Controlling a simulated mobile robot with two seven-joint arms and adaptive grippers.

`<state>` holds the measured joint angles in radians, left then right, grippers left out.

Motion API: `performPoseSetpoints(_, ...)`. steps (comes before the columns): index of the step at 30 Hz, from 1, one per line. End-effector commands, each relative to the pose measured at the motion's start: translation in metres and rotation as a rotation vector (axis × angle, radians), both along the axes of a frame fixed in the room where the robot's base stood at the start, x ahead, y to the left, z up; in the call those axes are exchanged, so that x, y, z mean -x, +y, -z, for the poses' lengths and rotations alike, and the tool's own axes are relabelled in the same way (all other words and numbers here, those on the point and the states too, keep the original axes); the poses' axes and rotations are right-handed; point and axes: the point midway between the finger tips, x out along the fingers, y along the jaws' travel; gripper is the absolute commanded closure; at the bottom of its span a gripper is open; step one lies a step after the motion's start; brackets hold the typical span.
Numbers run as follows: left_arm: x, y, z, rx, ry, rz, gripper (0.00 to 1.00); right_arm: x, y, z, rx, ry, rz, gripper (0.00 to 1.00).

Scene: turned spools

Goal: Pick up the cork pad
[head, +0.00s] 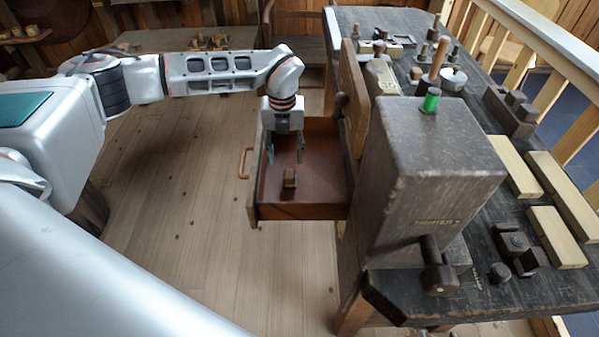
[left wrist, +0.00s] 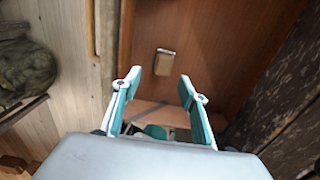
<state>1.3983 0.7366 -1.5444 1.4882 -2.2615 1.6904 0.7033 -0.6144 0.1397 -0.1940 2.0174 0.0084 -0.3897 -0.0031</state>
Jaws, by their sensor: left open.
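A small brown block, which looks like the cork pad (head: 289,178), lies on the floor of an open drawer (head: 322,209). In the left wrist view the pad (left wrist: 165,62) shows as a small block with a lighter face, lying clear of the drawer's walls. My left gripper (head: 287,154) points down into the drawer, with its fingers apart and empty. In the left wrist view the gripper (left wrist: 160,78) has its fingertips just below the pad in the picture; I cannot tell the exact height gap. My right gripper is not in view.
The drawer has a front handle (head: 245,163) at its left. The workbench (head: 480,110) holds several wooden blocks and tools. The floor (head: 190,200) left of the drawer is clear.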

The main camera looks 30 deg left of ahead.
Motion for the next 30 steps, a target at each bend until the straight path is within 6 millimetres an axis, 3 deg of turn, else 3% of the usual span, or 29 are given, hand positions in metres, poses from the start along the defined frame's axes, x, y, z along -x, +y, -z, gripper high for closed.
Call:
performPoseSetpoints(1,0.001,-0.001,0.01,-0.002,0.008,0.001,0.57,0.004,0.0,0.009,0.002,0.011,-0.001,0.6)
performPoseSetpoints(14,0.0,-0.004,0.041,-0.002,0.007,0.004,0.57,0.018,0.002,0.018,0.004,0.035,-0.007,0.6)
performPoseSetpoints(22,-0.001,-0.007,0.08,-0.002,0.009,0.003,0.57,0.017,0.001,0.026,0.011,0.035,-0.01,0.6)
performPoseSetpoints(30,-0.002,-0.007,0.084,-0.002,0.004,0.003,0.57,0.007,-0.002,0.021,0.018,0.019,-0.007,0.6)
